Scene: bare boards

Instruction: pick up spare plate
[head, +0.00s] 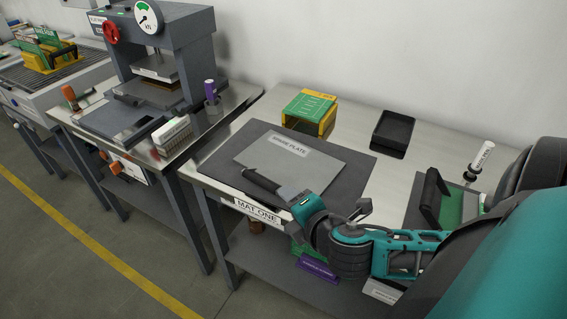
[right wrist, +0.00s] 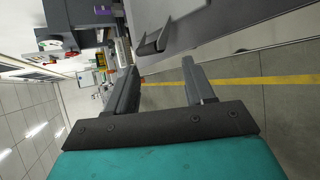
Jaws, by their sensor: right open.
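The spare plate (head: 325,168) is a flat grey rectangle with a "SPARE PLATE" label. It lies on a larger dark mat (head: 225,153) on the metal bench, in the head view. My right gripper (head: 262,182) reaches in over the bench's front side, and its dark finger overlaps the plate's near edge in that view. In the right wrist view the right gripper (right wrist: 160,85) is open, with nothing between its fingers. A grey flat surface (right wrist: 185,15) and a dark bracket-like piece (right wrist: 155,43) show beyond the fingers. Contact with the plate cannot be told. My left gripper is not in view.
A green-and-yellow stand (head: 308,112) and a black tray (head: 392,132) stand behind the mat. A white labelled cylinder (head: 481,158) stands at the right. A press (head: 160,60) is on the bench to the left. Bare metal bench lies between the mat and the tray.

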